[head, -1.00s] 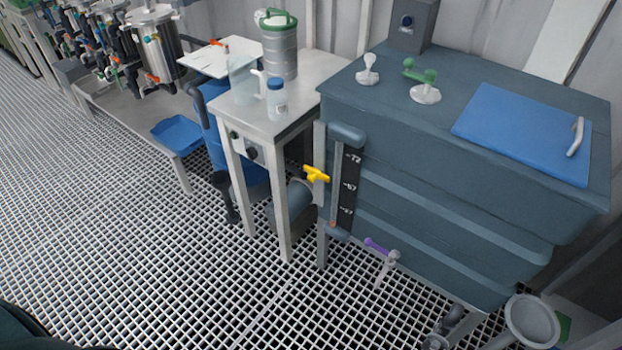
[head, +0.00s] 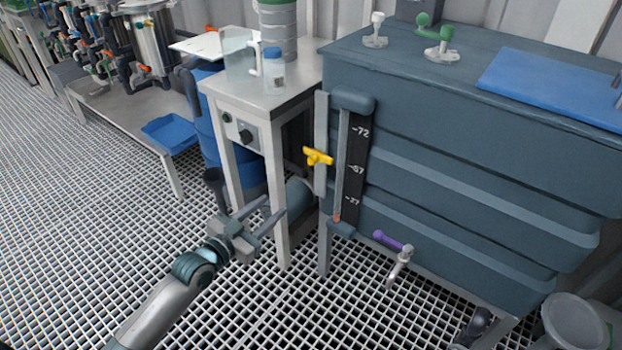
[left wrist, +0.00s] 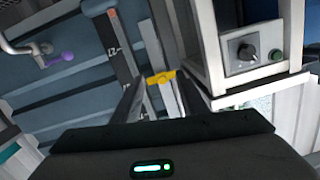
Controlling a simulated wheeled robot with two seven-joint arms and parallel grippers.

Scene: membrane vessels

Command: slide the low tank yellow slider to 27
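The yellow slider (head: 318,157) sits on a pale upright rail (head: 321,185) at the tank's left corner. It is beside a black scale (head: 357,165) whose marks seem to read 72, 57 or 67, and 27 or 37. The slider is between the top and middle marks. The tank (head: 450,165) is dark blue-grey. My left gripper (head: 270,212) is open and empty, lower left of the slider and apart from it. In the left wrist view the slider (left wrist: 161,78) shows beyond and between the fingertips. My right gripper is out of view.
A white side table (head: 262,95) with a bottle (head: 274,72) stands left of the tank, its legs close to my gripper. A purple-handled tap (head: 393,243) sticks out below the scale. A blue tray (head: 170,133) lies further left. Grating floor is open at the front.

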